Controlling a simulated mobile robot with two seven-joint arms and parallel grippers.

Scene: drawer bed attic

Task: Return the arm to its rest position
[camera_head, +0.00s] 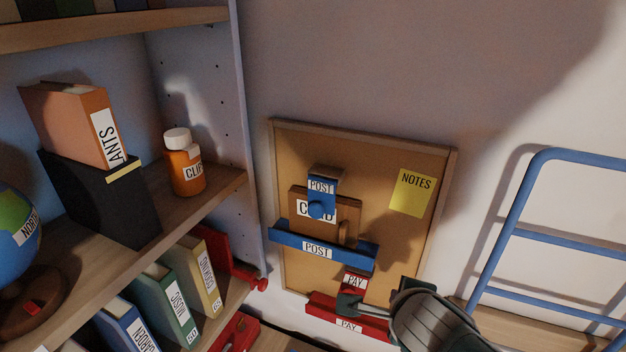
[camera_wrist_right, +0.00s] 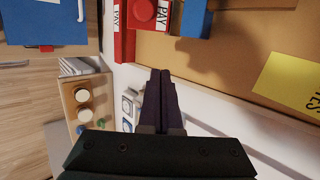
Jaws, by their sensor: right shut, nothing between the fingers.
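My right gripper (camera_head: 350,303) is at the bottom of the head view, in front of the lower part of a framed cork board (camera_head: 285,190) on the wall. Its fingers are together with nothing between them. In the right wrist view the shut fingers (camera_wrist_right: 160,75) point at the board's lower edge, below a red PAY holder (camera_wrist_right: 124,45). In the head view the gripper overlaps the red PAY rack (camera_head: 347,325); I cannot tell whether they touch. My left gripper is not in view.
A blue POST rack (camera_head: 318,249) and a yellow NOTES sheet (camera_head: 411,193) are on the board. A shelf unit (camera_head: 245,130) with books, an orange CLIPS bottle (camera_head: 185,170) and a globe (camera_head: 15,235) stands left. Bare wall lies above the board.

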